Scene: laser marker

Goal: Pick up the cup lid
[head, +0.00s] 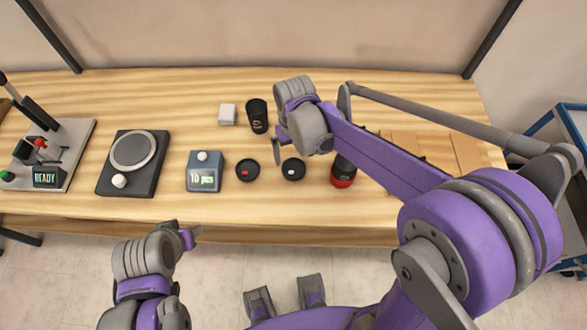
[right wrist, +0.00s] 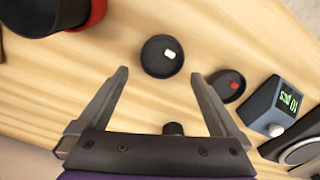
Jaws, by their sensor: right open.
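Two round black cup lids lie flat on the wooden table. One has a white tab (head: 293,169) and the other a red tab (head: 248,171). In the right wrist view, the white-tab lid (right wrist: 158,62) lies just beyond my fingertips, roughly centred between them. The red-tab lid (right wrist: 226,88) is to its right. My right gripper (head: 278,148) is above the table beside the white-tab lid, and its fingers (right wrist: 160,74) are spread with nothing between them. My left gripper (head: 190,237) is off the table's front edge, low in the head view; its jaw state is unclear.
A black cup (head: 257,116) and a white block (head: 227,114) stand behind the lids. A red and black cup (head: 343,174) stands right, partly behind my right arm. A blue counter box (head: 205,173), a scale (head: 132,163) and a marking machine (head: 50,155) stand left.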

